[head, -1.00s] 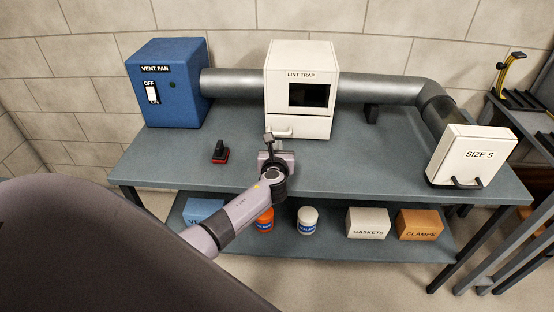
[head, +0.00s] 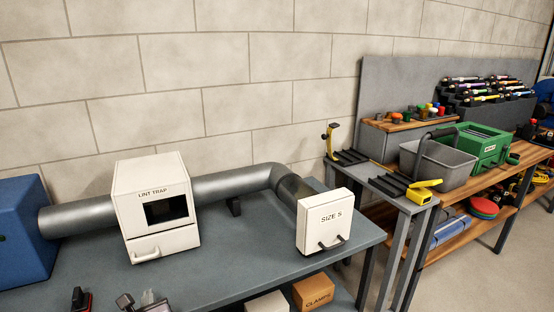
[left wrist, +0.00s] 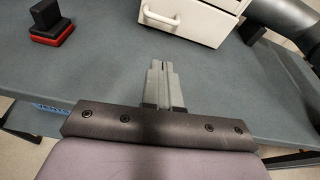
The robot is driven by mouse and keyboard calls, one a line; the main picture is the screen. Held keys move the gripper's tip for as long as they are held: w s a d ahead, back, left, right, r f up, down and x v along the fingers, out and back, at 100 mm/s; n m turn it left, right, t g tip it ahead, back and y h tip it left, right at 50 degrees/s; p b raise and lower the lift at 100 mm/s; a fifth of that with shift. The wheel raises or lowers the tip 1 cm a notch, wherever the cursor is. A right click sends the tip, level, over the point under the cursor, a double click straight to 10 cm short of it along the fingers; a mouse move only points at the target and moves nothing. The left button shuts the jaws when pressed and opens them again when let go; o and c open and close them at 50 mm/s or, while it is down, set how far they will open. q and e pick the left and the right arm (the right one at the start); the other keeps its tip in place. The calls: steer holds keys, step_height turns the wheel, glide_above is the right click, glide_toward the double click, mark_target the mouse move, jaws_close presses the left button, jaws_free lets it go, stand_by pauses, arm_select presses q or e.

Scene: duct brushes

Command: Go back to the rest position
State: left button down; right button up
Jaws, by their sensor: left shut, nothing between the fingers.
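My left gripper (head: 150,302) shows only in part at the bottom edge of the head view, in front of the white lint trap (head: 150,185). In the left wrist view its fingers (left wrist: 163,72) are shut with nothing between them, over the grey-blue bench (left wrist: 215,95). They point toward the lint trap's handled drawer (left wrist: 190,18) and are apart from it. My right gripper is not in view.
A red and black block (left wrist: 51,25) sits on the bench, left of the fingers. The metal duct (head: 235,184) runs to the white SIZE S box (head: 325,222). A grey bin (head: 440,162) and green box (head: 484,148) stand on a wooden bench at right.

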arm_select(q)
steer(key=s+d+f+n+g+h, duration=0.1)
steer(key=s+d+f+n+h, duration=0.35)
steer(key=s+f+n, duration=0.25)
steer(key=s+d+n+h, duration=0.2)
steer(key=s+d+n, duration=0.3)
steer(key=s+n, duration=0.3)
steer(key=s+d+f+n+g+h, duration=0.1)
steer(key=s+d+n+h, duration=0.2)
steer(key=s+n, duration=0.6)
steer(key=shift+s+d+f+n, duration=0.15)
steer(key=shift+d+n, duration=0.85)
steer(key=shift+d, duration=0.1)
steer(key=shift+h, duration=0.25)
